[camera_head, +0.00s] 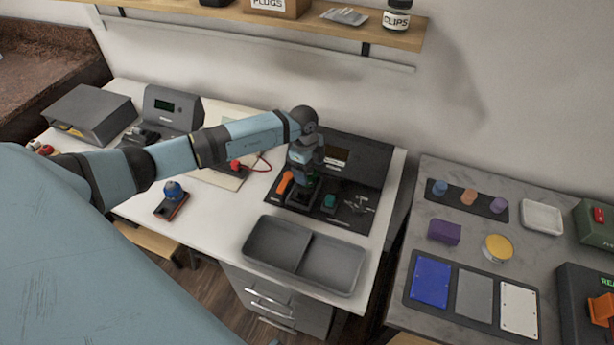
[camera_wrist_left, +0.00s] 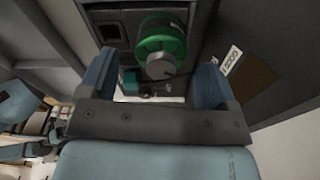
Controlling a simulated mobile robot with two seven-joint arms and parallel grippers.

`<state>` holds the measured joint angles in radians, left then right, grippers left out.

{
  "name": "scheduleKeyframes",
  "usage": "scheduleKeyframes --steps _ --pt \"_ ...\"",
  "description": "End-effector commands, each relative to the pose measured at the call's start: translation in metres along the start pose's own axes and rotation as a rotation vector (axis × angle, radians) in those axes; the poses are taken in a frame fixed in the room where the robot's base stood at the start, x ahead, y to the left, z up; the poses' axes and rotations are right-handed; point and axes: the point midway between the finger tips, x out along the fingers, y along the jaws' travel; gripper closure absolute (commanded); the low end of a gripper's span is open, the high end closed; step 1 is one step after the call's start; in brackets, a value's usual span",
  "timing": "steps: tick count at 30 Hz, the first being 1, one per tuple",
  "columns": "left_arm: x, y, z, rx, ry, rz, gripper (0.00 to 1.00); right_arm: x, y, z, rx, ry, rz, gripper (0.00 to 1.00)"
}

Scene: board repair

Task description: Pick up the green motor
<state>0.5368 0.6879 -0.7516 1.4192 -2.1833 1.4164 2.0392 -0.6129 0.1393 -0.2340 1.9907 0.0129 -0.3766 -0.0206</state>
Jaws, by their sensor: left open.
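The green motor (camera_wrist_left: 161,38) shows in the left wrist view as a round green body with a grey metal end. It appears between the two finger tips and just past them, with a gap on each side. My left gripper (camera_wrist_left: 153,75) is open and empty. In the head view my left gripper (camera_head: 301,192) is over the black mat (camera_head: 350,214) on the white table. I cannot clearly make out the motor there; the gripper seems to hide it. A small teal block (camera_head: 330,201) lies on the mat beside the gripper. My right gripper is not in view.
An orange tool (camera_head: 285,183) lies left of the gripper and small metal parts (camera_head: 359,204) lie to the right. A dark upright panel (camera_head: 357,160) stands behind. A grey two-part tray (camera_head: 312,227) is in front. A blue-knobbed device (camera_head: 172,200) stands farther left.

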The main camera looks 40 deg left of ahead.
Motion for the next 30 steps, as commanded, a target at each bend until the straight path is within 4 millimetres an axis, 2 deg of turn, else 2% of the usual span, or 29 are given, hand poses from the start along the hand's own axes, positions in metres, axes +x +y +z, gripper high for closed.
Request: scheduleKeyframes --steps 3,6,13,14,18,21,30 --pt "0.018 0.001 0.0 -0.001 0.0 0.002 0.17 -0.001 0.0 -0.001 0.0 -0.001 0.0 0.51" --pt "0.026 0.0 0.0 -0.001 0.0 0.001 0.17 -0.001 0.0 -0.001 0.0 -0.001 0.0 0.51" --pt "0.029 0.0 0.0 0.001 0.0 0.0 0.17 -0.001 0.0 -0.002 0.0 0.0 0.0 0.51" --pt "0.029 0.0 0.0 0.001 0.0 0.0 0.19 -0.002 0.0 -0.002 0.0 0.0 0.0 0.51" --pt "0.028 0.0 0.0 0.001 0.0 0.0 0.51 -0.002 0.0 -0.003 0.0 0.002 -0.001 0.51" --pt "0.028 0.0 0.0 0.001 0.0 0.0 0.71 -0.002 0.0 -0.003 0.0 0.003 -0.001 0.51" --pt "0.026 0.0 0.0 0.001 0.001 -0.002 0.71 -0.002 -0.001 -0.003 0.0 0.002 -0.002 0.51"
